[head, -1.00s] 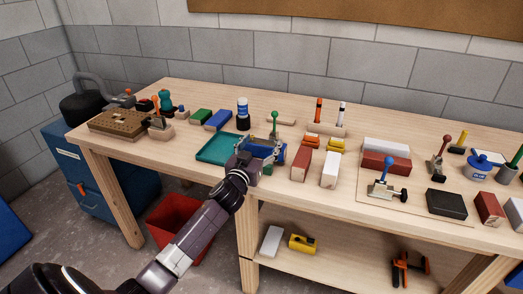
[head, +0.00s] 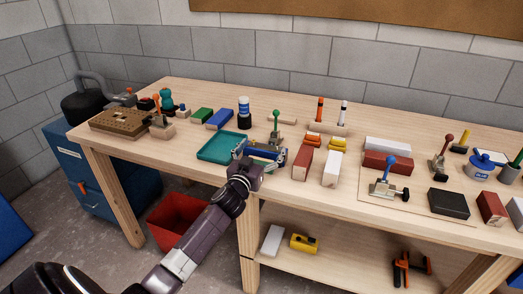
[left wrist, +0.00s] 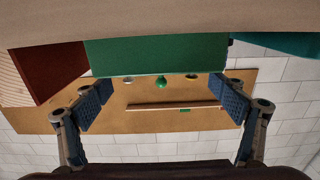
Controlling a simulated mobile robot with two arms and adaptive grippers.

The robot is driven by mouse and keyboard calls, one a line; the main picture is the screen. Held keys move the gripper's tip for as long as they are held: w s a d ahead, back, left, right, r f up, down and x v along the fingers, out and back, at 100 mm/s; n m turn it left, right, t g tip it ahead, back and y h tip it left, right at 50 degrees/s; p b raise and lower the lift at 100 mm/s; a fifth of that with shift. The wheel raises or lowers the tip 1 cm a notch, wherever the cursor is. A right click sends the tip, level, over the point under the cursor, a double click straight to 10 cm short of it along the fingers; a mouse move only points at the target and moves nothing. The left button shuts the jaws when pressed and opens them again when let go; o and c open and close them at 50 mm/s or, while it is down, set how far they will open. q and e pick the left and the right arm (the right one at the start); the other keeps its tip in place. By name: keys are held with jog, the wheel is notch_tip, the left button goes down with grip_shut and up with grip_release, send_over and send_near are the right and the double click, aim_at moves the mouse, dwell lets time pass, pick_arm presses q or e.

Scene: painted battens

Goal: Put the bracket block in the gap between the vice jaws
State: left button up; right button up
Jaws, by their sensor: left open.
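A green block (left wrist: 155,55) lies ahead of my left gripper (head: 261,152) in the left wrist view. It seems to be the bracket block, though no label shows. In the head view my gripper mostly hides it. My left gripper is open, with its blue-padded fingers apart and nothing between them. In the head view it is at the bench's front edge, right of the teal tray (head: 222,147). The vice seems to be the long white block (head: 388,145) and long red block (head: 387,161) on a thin board, with a blue-knobbed clamp (head: 387,180) in front. My right gripper is out of view.
A red block (head: 302,162) and a white block (head: 332,168) stand close to the right of my gripper. A green-knobbed clamp (head: 276,125) stands behind it. A black block (head: 447,202) lies right of the vice.

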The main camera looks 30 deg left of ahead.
pick_arm(q)
jog(key=shift+s, duration=0.1)
jog(key=v, duration=1.1)
jog(key=shift+s+b, duration=0.35)
jog(key=shift+s, duration=0.05)
dwell(0.6)
